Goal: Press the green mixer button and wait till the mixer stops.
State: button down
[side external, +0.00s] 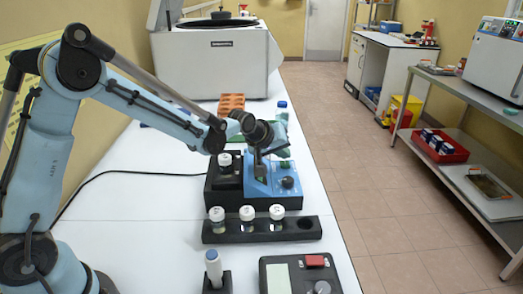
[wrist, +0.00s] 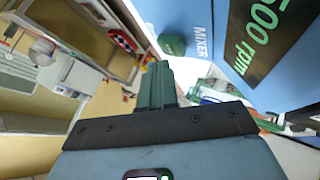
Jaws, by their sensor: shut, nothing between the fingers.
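The mixer has a blue front panel (side external: 258,188) and a dark body on the white bench. In the wrist view, the blue panel carries the word MIXER (wrist: 201,42) and a display (wrist: 262,35) with green digits reading 500 rpm. The green mixer button (wrist: 172,45) sits beside the label. My gripper (side external: 259,177) is over the mixer panel, pointing down, and hides part of it. In the wrist view my gripper (wrist: 159,66) has its green fingers together, empty, with the tips very close to the button. I cannot tell whether they touch it.
A black rack (side external: 235,235) with several white-capped vials stands in front of the mixer. A capped vial (side external: 224,160) sits on the mixer's dark left part. A blue-capped bottle (side external: 281,107) and an orange rack (side external: 231,103) stand behind. A dial device (side external: 300,272) is at the front.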

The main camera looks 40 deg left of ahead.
aim_at(282, 164)
jog(key=shift+f, duration=0.2)
jog(key=shift+f, duration=0.45)
dwell(0.8)
jog(key=shift+r, duration=0.85)
jog(key=shift+r, duration=2.55)
